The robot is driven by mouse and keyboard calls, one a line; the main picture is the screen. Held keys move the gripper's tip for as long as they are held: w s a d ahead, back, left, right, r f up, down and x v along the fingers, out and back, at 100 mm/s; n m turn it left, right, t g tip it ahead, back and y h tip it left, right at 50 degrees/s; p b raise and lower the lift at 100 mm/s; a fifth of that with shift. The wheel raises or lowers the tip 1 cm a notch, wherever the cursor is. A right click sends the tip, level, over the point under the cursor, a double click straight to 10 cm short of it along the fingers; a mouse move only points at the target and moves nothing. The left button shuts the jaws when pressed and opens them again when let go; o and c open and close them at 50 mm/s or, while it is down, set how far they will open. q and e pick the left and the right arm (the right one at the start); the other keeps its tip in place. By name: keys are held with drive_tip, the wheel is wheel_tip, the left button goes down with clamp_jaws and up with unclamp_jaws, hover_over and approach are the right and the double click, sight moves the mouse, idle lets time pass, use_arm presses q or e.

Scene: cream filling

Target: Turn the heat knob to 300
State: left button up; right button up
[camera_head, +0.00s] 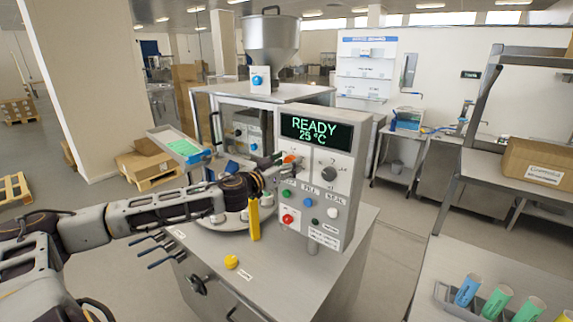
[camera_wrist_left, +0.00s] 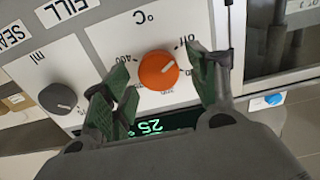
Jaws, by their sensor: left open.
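The orange heat knob (camera_head: 291,159) is on the panel of the filling machine, under a display (camera_head: 316,132) that reads READY 25 °C. In the left wrist view the knob (camera_wrist_left: 158,71) appears upside down, on a white °C plate with OFF and 400 marks. My left gripper (camera_head: 277,164) is at the panel in front of the knob. In the left wrist view its green-padded fingers (camera_wrist_left: 163,88) are open, one on each side of the knob, with gaps visible. Whether either finger touches it is unclear. My right gripper is not in view.
A grey ml knob (camera_head: 328,173) is to the right of the heat knob. Colored buttons, including a blue one (camera_head: 308,202) and a red one (camera_head: 288,218), lie below. A yellow button (camera_head: 231,262) is on the steel tabletop. A hopper (camera_head: 271,42) stands above.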

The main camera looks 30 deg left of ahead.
use_arm(q)
drive_tip(key=shift+c, duration=0.2)
drive_tip(key=c, duration=1)
drive_tip(key=shift+o, duration=0.2)
drive_tip(key=shift+m, duration=0.4)
drive_tip(key=shift+d+f+m+p, duration=0.1)
drive_tip(key=shift+m+p, duration=0.25)
drive_tip(key=shift+m, duration=3.5)
drive_tip(key=shift+d+f+m+p, duration=0.15)
drive_tip(key=shift+m+p, duration=0.25)
drive_tip(key=shift+m, duration=3.4)
drive_tip(key=shift+a+f+m+p, duration=0.1)
drive_tip(key=shift+m+p, duration=0.25)
drive_tip(key=shift+m, duration=3.5)
